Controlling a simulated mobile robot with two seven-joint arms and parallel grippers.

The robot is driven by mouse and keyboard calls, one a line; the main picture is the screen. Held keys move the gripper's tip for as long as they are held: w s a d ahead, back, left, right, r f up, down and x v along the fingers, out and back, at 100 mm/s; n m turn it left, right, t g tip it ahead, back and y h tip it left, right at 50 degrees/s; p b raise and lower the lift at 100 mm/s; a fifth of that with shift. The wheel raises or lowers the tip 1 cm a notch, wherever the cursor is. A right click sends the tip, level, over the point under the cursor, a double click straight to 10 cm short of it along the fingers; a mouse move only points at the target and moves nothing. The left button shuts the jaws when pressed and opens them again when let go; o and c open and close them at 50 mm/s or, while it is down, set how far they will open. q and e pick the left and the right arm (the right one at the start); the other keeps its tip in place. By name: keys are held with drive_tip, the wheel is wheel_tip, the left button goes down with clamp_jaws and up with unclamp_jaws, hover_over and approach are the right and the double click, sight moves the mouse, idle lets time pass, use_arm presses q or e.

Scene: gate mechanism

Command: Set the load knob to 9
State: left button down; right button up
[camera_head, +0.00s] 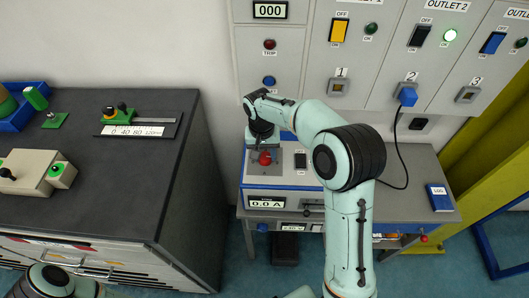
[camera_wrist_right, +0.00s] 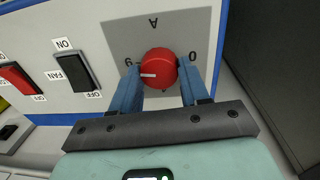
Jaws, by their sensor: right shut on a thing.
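The red load knob (camera_wrist_right: 158,68) sits on a grey plate (camera_wrist_right: 118,30) in the right wrist view. Its white mark points left, a little below a digit label (camera_wrist_right: 128,62) that appears upside down; a 0 is at the right. My right gripper (camera_wrist_right: 158,78) is shut on the knob, with one blue finger on each side. In the head view the knob (camera_head: 264,158) shows below my right gripper (camera_head: 264,150) on the bench panel. The ammeter display (camera_head: 267,203) reads 0.0 A. My left gripper is out of view.
A FAN switch (camera_wrist_right: 72,68) and a red switch (camera_wrist_right: 18,78) stand left of the knob in the wrist view. A wall panel (camera_head: 270,100) rises behind the bench. A black cable (camera_head: 400,150) hangs at the right, near a blue book (camera_head: 439,197). A dark cabinet (camera_head: 140,165) stands at the left.

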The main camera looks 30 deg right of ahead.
sight(262, 156)
idle(0.6)
drive_tip(key=o, duration=1)
drive_tip(key=shift+o, duration=0.2)
use_arm(q)
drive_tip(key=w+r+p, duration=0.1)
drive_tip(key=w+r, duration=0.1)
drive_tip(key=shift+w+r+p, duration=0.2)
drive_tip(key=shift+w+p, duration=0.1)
drive_tip(key=shift+p, duration=0.1)
use_arm(e)
wheel_tip(262, 156, up, 13)
drive_tip(key=shift+w+a+r, duration=0.2)
drive_tip(key=shift+a, duration=0.15)
